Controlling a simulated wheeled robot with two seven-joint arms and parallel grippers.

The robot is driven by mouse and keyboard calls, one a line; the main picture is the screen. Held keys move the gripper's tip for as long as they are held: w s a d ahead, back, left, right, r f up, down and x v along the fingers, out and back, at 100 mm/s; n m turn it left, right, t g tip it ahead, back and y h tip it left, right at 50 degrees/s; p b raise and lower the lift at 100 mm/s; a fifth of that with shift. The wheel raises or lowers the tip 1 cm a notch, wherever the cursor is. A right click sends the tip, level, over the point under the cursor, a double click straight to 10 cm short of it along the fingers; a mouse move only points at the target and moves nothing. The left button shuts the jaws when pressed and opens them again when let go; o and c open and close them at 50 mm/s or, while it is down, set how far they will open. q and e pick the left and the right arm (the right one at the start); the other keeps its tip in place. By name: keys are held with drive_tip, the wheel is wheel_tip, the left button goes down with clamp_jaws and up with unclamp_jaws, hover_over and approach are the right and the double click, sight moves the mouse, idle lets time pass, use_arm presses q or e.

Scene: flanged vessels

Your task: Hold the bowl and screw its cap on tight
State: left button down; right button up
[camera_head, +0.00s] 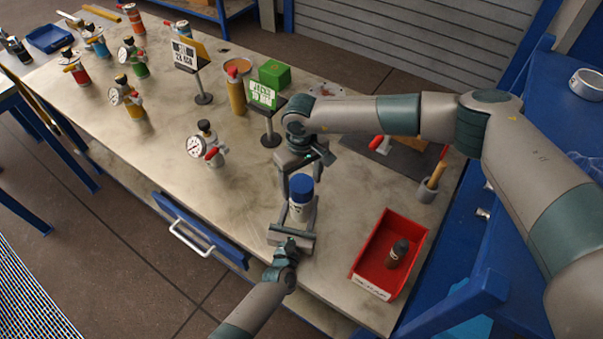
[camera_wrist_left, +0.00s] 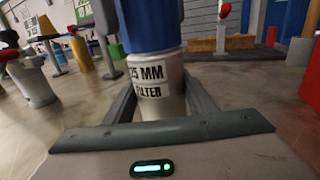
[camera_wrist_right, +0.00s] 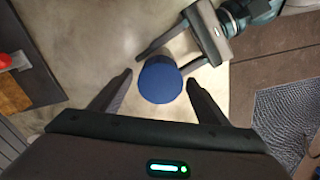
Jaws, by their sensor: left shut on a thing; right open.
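The white bowl (camera_head: 298,213) stands upright near the table's front edge; its label in the left wrist view (camera_wrist_left: 157,85) reads "25 MM FILTER". A blue cap (camera_head: 301,186) sits on top of it; how tightly it is seated cannot be told. My left gripper (camera_head: 299,209) is shut on the bowl, a finger on each side. My right gripper (camera_head: 301,177) is open and points down over the cap. In the right wrist view the cap (camera_wrist_right: 160,80) lies between the spread fingertips, with gaps on both sides.
A red bin (camera_head: 362,264) holding a dark bottle (camera_head: 397,253) stands at the front right. A gauge unit (camera_head: 205,145) stands to the left, and sign stands (camera_head: 270,125) stand behind. A cup with a tool (camera_head: 428,189) is at the right.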

drive_tip(key=shift+f, duration=1.05)
drive_tip(key=c, duration=1.1)
drive_tip(key=m, duration=0.7)
drive_tip(key=shift+m, duration=0.4)
drive_tip(key=m, duration=0.8)
drive_tip(key=shift+m, duration=0.3)
